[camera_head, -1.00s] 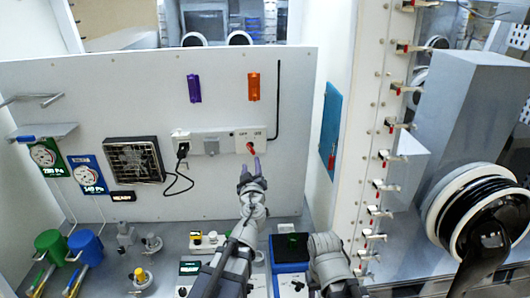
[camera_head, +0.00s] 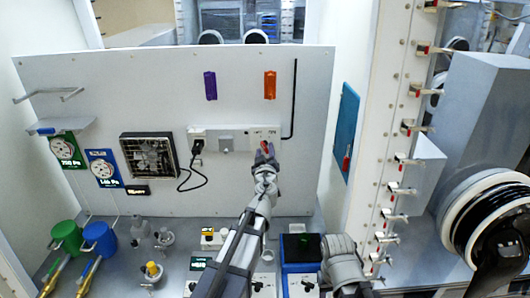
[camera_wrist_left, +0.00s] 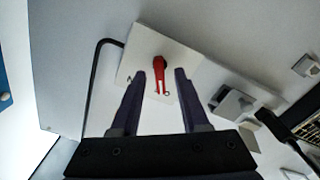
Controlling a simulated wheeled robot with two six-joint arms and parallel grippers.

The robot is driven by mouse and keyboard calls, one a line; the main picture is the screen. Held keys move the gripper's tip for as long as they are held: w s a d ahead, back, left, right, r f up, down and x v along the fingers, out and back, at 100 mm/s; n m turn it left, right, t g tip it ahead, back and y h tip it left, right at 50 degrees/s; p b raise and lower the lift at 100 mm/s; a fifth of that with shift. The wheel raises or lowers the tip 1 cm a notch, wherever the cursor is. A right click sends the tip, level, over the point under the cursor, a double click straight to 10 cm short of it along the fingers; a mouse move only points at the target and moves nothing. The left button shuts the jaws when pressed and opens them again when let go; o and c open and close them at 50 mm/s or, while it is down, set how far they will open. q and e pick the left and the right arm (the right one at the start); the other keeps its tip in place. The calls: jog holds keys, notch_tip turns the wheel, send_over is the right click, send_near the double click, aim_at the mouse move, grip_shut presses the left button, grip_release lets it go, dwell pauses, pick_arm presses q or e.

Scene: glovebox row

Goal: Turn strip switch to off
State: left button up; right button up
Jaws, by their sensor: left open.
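The strip switch (camera_head: 265,146) is a red rotary knob on a white plate at the right end of the strip (camera_head: 240,134) on the back panel. In the left wrist view the red knob (camera_wrist_left: 159,68) has a handle pointing down the picture, with a white mark near its end. My left gripper (camera_head: 266,157) is open in front of it. In the left wrist view its dark fingers (camera_wrist_left: 160,76) stand on either side of the handle; I cannot tell whether they touch it. Small labels above the knob are too small to read. My right gripper is out of view.
A black plug and cable (camera_head: 196,146) and a grey block (camera_head: 227,144) sit left on the strip. A black rod (camera_head: 294,100) runs right of the knob. Purple (camera_head: 210,86) and orange (camera_head: 270,85) holders are above. A vented box (camera_head: 149,155) is further left.

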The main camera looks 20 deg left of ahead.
pick_arm(q)
grip_shut()
dwell(0.3)
dwell(0.3)
